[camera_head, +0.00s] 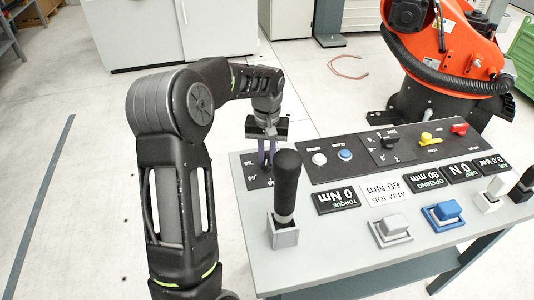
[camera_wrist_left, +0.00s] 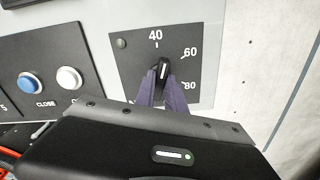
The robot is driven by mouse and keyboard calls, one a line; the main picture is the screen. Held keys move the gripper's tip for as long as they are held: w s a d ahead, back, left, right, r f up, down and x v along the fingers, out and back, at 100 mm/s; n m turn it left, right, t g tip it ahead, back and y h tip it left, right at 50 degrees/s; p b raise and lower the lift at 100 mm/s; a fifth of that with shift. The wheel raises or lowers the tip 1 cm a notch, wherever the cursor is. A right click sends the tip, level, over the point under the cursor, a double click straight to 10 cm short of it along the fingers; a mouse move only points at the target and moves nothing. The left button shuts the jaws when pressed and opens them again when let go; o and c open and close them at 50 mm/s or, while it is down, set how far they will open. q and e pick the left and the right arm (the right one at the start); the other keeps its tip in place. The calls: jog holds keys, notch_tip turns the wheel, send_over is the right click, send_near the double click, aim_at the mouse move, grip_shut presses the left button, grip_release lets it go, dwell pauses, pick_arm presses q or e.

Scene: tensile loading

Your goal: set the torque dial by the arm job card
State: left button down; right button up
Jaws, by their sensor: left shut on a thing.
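The torque dial (camera_wrist_left: 163,70) is a black knob on a dark plate (camera_wrist_left: 190,45) marked 40, 60 and 80 in the left wrist view. Its pointer faces up, close to the 40 mark. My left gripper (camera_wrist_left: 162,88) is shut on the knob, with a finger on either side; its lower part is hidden. In the head view my left gripper (camera_head: 267,160) reaches down to the dial plate at the console's left end. The arm job card (camera_head: 384,192) is white and reads 60 Nm, upside down. The torque display (camera_head: 337,200) reads 0 Nm. My right gripper is not in view.
A black upright handle (camera_head: 286,185) stands close to my left gripper. White (camera_head: 319,159) and blue (camera_head: 345,155) buttons sit beside the dial. Grey (camera_head: 390,228) and blue (camera_head: 442,213) blocks are at the console's near side. An orange robot arm (camera_head: 450,55) stands behind.

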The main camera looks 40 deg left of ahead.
aim_at(267, 158)
pick_arm(q)
jog(key=m+p, duration=0.1)
jog(key=m, duration=0.3)
jog(key=shift+r+m, duration=0.1)
jog(key=shift+m, duration=1.8)
jog(key=c, duration=1.4)
grip_release()
notch_tip(267, 158, up, 8)
jog(key=shift+f, duration=0.15)
